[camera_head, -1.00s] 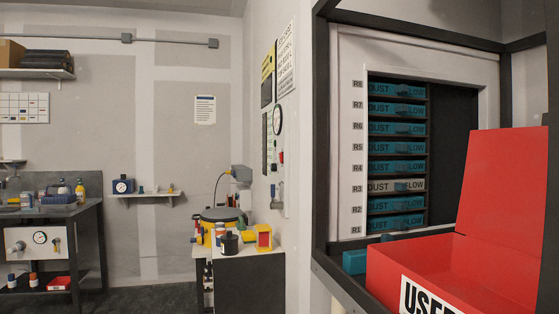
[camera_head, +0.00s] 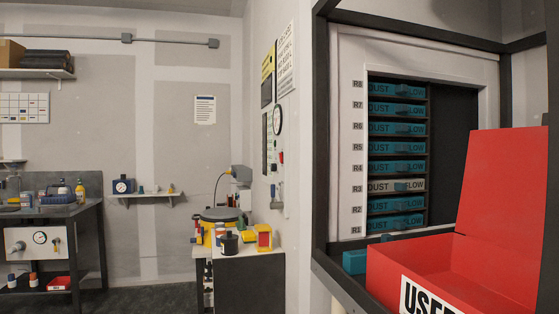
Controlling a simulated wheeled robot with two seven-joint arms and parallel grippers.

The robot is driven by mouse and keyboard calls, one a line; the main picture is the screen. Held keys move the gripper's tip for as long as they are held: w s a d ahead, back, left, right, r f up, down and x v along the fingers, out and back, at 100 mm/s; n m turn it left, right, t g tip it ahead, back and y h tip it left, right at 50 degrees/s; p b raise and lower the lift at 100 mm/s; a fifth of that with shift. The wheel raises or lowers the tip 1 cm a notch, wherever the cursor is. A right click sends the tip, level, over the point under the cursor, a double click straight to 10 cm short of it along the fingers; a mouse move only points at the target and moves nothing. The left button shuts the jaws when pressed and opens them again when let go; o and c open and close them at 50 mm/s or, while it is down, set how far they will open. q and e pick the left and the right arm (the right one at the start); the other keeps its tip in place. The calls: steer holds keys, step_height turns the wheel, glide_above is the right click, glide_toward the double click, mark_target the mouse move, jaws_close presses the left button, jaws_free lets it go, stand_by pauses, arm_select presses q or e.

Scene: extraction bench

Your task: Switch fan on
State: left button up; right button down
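No part that I can clearly tell as a fan or its switch shows in the head view. A dark-framed cabinet (camera_head: 321,150) stands at the right, with a rack of teal filter drawers (camera_head: 397,147) labelled R1 to R8 and marked DUST and FLOW. The R3 drawer (camera_head: 396,186) has a pale front. A round gauge (camera_head: 277,121) and a small red part (camera_head: 281,157) are on the wall panel left of the cabinet. Neither of my grippers is in view.
An open red bin (camera_head: 470,265) with its lid raised stands at the front right, beside a teal block (camera_head: 354,262). A cluttered bench (camera_head: 248,249) stands mid-picture, and a dark workbench (camera_head: 75,208) at the left. Floor (camera_head: 150,298) between them is clear.

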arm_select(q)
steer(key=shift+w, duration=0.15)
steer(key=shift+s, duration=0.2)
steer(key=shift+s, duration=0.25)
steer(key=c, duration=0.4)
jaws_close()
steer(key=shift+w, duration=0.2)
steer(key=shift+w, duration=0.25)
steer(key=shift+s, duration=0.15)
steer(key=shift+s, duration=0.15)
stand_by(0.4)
